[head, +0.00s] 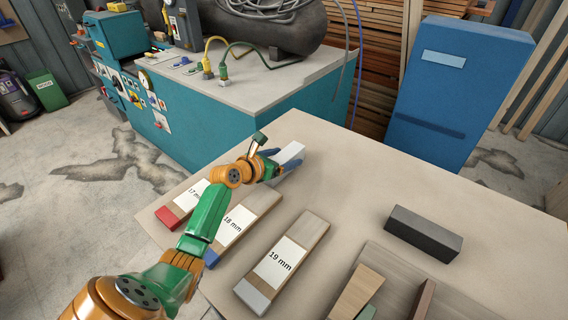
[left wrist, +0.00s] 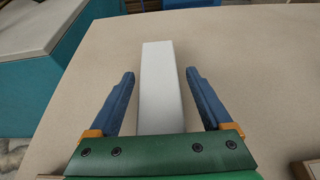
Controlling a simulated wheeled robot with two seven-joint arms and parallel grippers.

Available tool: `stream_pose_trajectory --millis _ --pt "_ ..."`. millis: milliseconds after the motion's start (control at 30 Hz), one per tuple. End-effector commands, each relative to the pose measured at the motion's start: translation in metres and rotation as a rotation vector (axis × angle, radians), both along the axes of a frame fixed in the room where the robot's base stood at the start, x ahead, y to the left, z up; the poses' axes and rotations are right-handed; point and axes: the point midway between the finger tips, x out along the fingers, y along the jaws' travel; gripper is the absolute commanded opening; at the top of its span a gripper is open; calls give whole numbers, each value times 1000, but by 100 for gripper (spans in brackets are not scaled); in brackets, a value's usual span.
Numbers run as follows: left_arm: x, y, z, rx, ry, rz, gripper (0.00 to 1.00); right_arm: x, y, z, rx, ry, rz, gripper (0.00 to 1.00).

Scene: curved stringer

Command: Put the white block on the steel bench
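The white block (head: 290,153) lies near the far left edge of the tan table in the head view. It also shows in the left wrist view (left wrist: 161,85), long and pale, between the two blue fingers. My left gripper (head: 283,161) is open around the block, with a narrow gap on each side in the left wrist view (left wrist: 161,74). The near end of the block is hidden by the green gripper body. A teal bench (head: 270,95) with a pale grey top stands beyond the table; I take it as the steel bench. My right gripper is not in view.
Boards marked 17 mm (head: 172,216), 18 mm (head: 213,252) and 19 mm (head: 255,296) lie on the tan table (head: 350,170). A dark block (head: 424,233) and wood pieces are at right. Cables and a dark tank (head: 290,30) occupy the bench's back; its front right top is clear.

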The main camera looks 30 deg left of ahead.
Motion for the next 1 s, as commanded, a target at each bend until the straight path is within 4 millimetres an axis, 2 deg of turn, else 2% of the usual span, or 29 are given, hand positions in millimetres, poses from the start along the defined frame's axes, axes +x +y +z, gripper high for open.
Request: stream_pose_trajectory --millis 33,200,267,300,533,667,800,867,1000 --pt "0 0 0 0 0 0 66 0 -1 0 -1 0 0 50" --pt "0 0 0 0 0 0 20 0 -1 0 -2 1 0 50" --pt "0 0 0 0 0 0 4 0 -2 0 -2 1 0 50" --pt "0 0 0 0 0 0 0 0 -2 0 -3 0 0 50" --pt "0 0 1 0 -1 0 0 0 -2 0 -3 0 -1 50" --pt "0 0 11 0 -4 -1 0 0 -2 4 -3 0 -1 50" --pt "-1 0 39 3 -5 0 0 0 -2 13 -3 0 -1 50" --pt "-12 -3 51 3 -6 -2 0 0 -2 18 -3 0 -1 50" --pt "-46 -9 91 5 -7 0 0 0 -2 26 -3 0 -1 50"
